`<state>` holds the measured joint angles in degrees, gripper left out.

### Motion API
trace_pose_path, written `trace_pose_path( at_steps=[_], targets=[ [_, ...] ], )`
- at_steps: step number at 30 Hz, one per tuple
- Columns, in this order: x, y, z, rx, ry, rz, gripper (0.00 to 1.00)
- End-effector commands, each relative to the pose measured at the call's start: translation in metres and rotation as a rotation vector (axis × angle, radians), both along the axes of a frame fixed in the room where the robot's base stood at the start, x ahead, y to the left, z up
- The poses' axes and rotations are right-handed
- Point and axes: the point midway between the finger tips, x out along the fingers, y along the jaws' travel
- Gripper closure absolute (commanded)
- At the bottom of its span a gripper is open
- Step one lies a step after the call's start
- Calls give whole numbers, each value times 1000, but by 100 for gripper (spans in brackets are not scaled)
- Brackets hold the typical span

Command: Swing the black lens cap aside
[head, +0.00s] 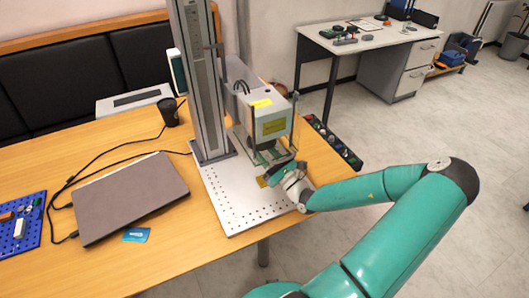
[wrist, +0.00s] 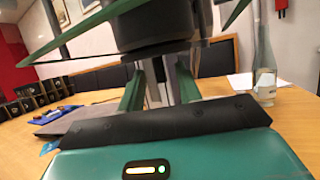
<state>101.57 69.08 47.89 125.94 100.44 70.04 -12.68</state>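The laser marker head (head: 268,122) is a pale box on a metal column above a perforated plate (head: 235,208). In the wrist view, a dark round piece (wrist: 155,25), which looks like the black lens cap or lens housing, fills the top centre. My gripper (head: 283,172) is beneath the marker head. In the wrist view, its two green fingers (wrist: 160,85) stand apart with a gap between them, and their tips reach up to the dark piece. Whether they touch it I cannot tell. In the head view, the cap cannot be made out clearly near my gripper.
Green slanted plates (wrist: 82,30) flank the dark piece. The metal column (head: 200,80) rises behind the plate. A closed laptop (head: 130,197), a black cup (head: 168,112) and a blue pegboard (head: 22,225) are on the table to the left. A bottle (wrist: 264,75) stands at right in the wrist view.

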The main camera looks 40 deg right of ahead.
Motion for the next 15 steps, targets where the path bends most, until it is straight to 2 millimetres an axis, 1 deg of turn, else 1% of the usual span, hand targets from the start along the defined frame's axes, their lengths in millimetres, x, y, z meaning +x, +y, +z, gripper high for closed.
trace_pose_path(
  at_steps=[7, 8, 12, 13, 15],
  targets=[
    [1, 0, 1, 0, 0, 0, 66],
    [1, 0, 1, 0, 0, 0, 68],
    [1, 0, 0, 0, 0, 0, 95],
    [1, 0, 0, 0, 0, 0, 100],
    [1, 0, 0, 0, 0, 0, 100]
  ],
)
